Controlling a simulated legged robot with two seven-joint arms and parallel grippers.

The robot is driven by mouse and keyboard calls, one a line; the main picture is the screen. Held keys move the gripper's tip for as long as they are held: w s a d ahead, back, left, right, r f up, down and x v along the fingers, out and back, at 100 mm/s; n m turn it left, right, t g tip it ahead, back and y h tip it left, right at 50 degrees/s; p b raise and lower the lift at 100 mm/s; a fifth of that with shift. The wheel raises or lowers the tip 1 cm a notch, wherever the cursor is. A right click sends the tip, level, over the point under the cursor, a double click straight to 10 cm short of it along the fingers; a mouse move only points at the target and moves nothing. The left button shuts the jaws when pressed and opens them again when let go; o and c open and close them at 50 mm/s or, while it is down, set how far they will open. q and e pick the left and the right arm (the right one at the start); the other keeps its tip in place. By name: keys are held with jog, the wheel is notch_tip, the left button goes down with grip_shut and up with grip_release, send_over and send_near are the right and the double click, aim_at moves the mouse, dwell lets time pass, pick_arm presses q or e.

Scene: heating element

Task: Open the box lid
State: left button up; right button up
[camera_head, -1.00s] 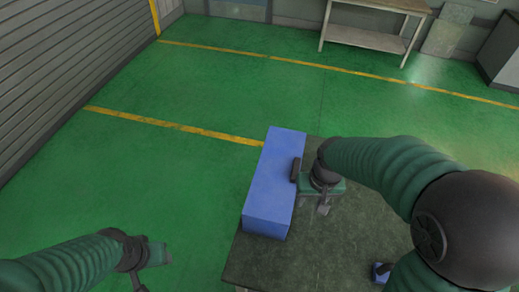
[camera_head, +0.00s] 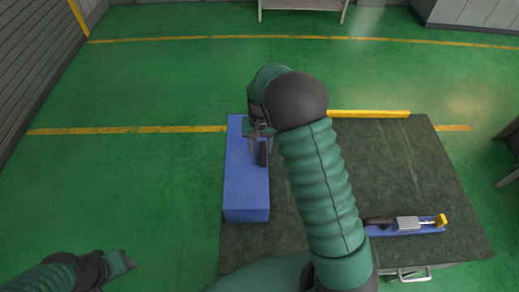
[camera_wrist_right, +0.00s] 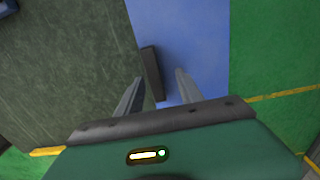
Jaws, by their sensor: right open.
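A long blue box (camera_head: 246,188) lies along the left edge of the dark table, and its lid looks closed. A dark handle (camera_head: 263,152) sits at the box's right side. My right gripper (camera_head: 260,132) is at the far end of the handle, partly hidden by its own arm. In the right wrist view the gripper (camera_wrist_right: 159,76) is open, with the handle (camera_wrist_right: 152,72) between its fingers, closer to the left one. I cannot tell whether they touch. My left gripper (camera_head: 124,262) is low at the left, away from the box, its jaws unclear.
The dark table (camera_head: 420,170) has free room right of my right arm. A blue device with a grey block and yellow end (camera_head: 407,226) lies near its front right. A yellow bar (camera_head: 370,114) runs along the back edge. Green floor lies left of the box.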

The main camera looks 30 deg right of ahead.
aim_at(264, 152)
jog(key=f, duration=0.1)
jog(key=d+f, duration=0.1)
jog(key=shift+s+d+f, duration=0.1)
jog(key=shift+d+f, duration=0.15)
jog(key=shift+f, duration=0.1)
jog(key=shift+s+d+f, duration=0.1)
jog(key=shift+d+f, duration=0.2)
jog(key=shift+a+r, duration=0.15)
jog(key=shift+a, duration=0.3)
jog(key=shift+c, duration=0.4)
jog(key=shift+a+r, duration=0.1)
jog(key=shift+a, duration=0.3)
jog(key=c, duration=0.5)
jog(key=shift+c, duration=1.1)
jog(key=shift+d, duration=0.15)
grip_shut()
jog(key=shift+d, duration=0.35)
pick_arm(q)
jog(key=shift+s+d+r, duration=0.15)
jog(key=shift+d+r, duration=0.2)
jog(key=shift+d, duration=0.15)
pick_arm(e)
jog(key=shift+a, duration=0.3)
pick_arm(q)
jog(key=shift+d, duration=0.15)
pick_arm(e)
jog(key=shift+d, duration=0.15)
